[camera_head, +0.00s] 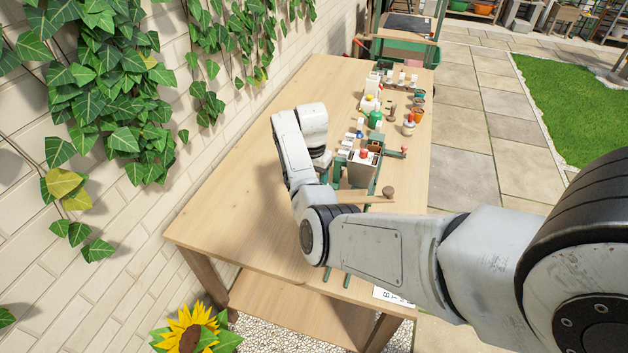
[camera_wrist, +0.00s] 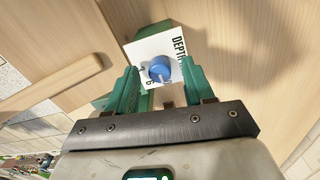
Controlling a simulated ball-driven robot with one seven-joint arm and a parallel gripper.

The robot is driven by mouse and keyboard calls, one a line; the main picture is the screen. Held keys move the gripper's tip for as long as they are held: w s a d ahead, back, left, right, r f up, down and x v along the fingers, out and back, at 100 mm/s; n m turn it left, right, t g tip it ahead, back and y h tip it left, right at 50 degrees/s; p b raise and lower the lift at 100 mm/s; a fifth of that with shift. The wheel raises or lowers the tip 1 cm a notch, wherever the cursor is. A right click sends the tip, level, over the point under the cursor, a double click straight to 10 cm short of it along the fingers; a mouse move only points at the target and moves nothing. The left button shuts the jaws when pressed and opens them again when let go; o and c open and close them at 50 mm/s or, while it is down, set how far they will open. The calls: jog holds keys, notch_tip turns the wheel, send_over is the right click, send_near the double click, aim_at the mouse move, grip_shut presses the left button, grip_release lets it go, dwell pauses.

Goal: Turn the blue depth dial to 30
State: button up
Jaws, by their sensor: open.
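The blue depth dial (camera_wrist: 159,68) sits on a white plate (camera_wrist: 149,49) in the wrist view. The plate bears the word "DEPTH" and a few marks, partly hidden, so I cannot read the dial's setting. My gripper (camera_wrist: 160,74) is open, its two green fingers on either side of the dial. I cannot tell whether either finger touches it.
A machine with a pale box (camera_head: 362,170) stands behind my arm. Pots and bottles crowd the table's (camera_head: 240,175) far right; its left side is clear beside the brick wall.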

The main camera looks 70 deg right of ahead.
notch_tip(320, 180, up, 10)
jog(key=b, duration=0.1)
jog(key=shift+w+r+b, duration=0.2)
jog(key=shift+b, duration=0.15)
dwell(0.4)
